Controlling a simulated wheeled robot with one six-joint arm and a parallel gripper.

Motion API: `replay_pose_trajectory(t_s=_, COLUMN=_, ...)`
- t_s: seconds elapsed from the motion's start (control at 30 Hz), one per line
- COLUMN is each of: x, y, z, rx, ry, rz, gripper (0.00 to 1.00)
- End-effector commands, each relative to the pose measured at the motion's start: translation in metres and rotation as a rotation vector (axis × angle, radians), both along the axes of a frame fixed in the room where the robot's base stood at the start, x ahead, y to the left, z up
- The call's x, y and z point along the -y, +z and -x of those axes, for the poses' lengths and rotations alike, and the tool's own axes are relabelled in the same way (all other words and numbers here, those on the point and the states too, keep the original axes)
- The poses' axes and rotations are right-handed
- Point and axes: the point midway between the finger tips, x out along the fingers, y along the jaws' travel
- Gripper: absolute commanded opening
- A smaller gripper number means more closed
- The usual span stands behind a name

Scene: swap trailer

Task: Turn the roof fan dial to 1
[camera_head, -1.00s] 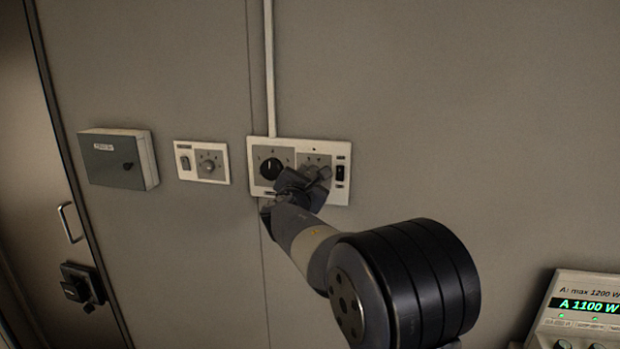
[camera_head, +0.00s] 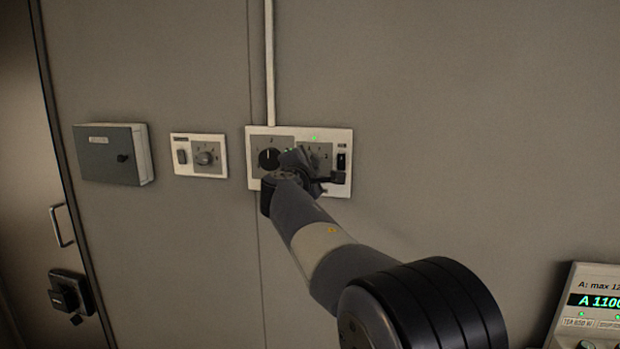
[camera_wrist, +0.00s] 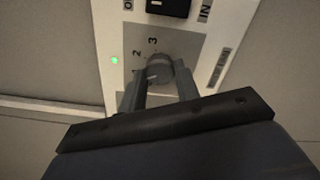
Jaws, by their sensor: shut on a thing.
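The roof fan dial is a round grey knob (camera_wrist: 160,68) on a grey plate, seen in the wrist view. My gripper (camera_wrist: 163,88) is shut on it, one finger on each side. Numbers 3 and 2 show beside the knob; a fainter mark, likely 1, is partly beside the finger. A pale pointer line on the knob points left and slightly down in the wrist view, roughly towards that mark; exact alignment is unclear. In the head view my gripper (camera_head: 303,174) hides the knob on the right half of the wide white panel (camera_head: 253,188).
A black dial (camera_head: 269,159) sits left of my gripper and a black switch (camera_head: 342,161) right of it. A smaller panel (camera_head: 221,147) and a grey box (camera_head: 107,154) are further left.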

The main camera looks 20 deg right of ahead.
Motion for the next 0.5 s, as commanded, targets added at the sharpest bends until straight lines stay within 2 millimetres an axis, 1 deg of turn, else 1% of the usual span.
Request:
replay_pose_trajectory(t_s=0.03, x=0.0, y=-0.004, z=0.0, rx=0.011, ry=0.0, rz=-0.022, gripper=0.08)
replay_pose_trajectory(t_s=0.23, x=0.0, y=-0.0025, z=-0.0001, rx=0.044, ry=-0.001, rz=-0.085, gripper=0.08)
replay_pose_trajectory(t_s=0.5, x=0.0, y=-0.0008, z=-0.0002, rx=0.058, ry=-0.001, rz=-0.112, gripper=0.08)
